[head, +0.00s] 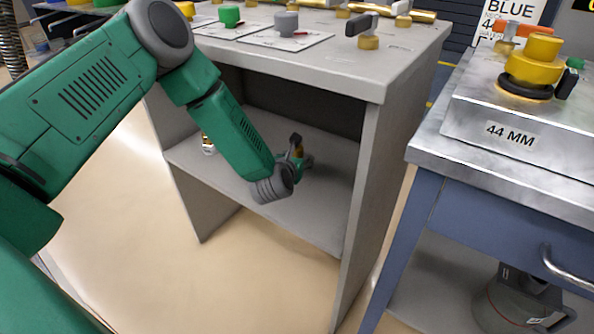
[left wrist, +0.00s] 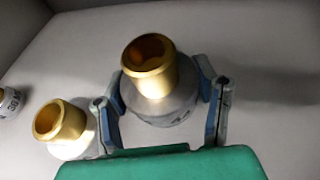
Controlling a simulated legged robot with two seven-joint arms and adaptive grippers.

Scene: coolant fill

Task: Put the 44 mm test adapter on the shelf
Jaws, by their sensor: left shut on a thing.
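My left gripper (head: 299,158) reaches into the open compartment of the grey cabinet, low over its shelf (head: 235,187). In the left wrist view its two fingers are closed on either side of an adapter (left wrist: 152,75) with a brass neck and a pale grey body. That adapter is upright at the shelf surface; whether it rests on it I cannot tell. No size mark on it is readable. A second brass-necked adapter (left wrist: 62,125) stands on the shelf just left of the fingers. My right gripper is not in view.
A third, labelled piece (left wrist: 8,101) shows at the wrist view's left edge. The cabinet top (head: 345,68) holds several fittings above the compartment. The cabinet's right side panel (head: 372,190) bounds the shelf. A metal block marked 44 MM (head: 510,134) with a yellow fitting (head: 533,66) stands on the blue bench.

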